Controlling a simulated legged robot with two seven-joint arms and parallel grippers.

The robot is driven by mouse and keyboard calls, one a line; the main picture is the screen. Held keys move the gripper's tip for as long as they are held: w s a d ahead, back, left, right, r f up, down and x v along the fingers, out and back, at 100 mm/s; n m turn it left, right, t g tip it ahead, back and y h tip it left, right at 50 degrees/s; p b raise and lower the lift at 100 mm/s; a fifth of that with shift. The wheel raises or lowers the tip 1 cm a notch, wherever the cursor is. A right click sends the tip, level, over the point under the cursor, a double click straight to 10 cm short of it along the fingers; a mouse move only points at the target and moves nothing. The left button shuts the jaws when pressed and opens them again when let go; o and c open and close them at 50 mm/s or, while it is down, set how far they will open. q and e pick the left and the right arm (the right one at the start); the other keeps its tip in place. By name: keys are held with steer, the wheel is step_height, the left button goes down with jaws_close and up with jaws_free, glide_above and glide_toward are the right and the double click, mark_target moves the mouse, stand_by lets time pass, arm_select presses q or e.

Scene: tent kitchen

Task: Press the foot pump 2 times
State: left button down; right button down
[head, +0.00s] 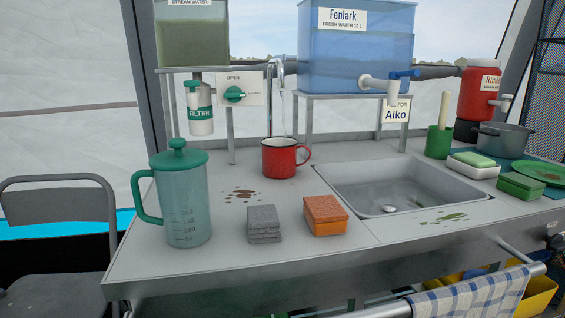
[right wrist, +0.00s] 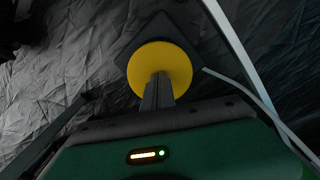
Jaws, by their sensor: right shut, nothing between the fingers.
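The foot pump shows in the right wrist view as a round yellow pedal (right wrist: 147,58) on a dark square base (right wrist: 178,30), low on the dark tent floor. My right gripper (right wrist: 160,80) is shut and empty, its fingertips overlapping the near part of the yellow pedal. I cannot tell whether they touch it. In the head view a curved metal tap (head: 276,68) stands at the back of the counter, with a thin stream of water below its spout. The red mug (head: 280,160) stands beneath it. Neither gripper shows in the head view.
A checked towel (head: 480,302) hangs on a front rail. A pale hose (right wrist: 240,87) runs right from the pump.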

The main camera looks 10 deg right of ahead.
steer(key=shift+f+b, duration=0.55)
steer(key=shift+f, duration=0.4)
steer(key=shift+r, duration=0.1)
steer(key=shift+r+p, duration=2.55)
steer(key=shift+r, duration=0.25)
step_height(320, 180, up, 6)
steer(key=p, duration=0.5)
steer(key=shift+w, duration=0.1)
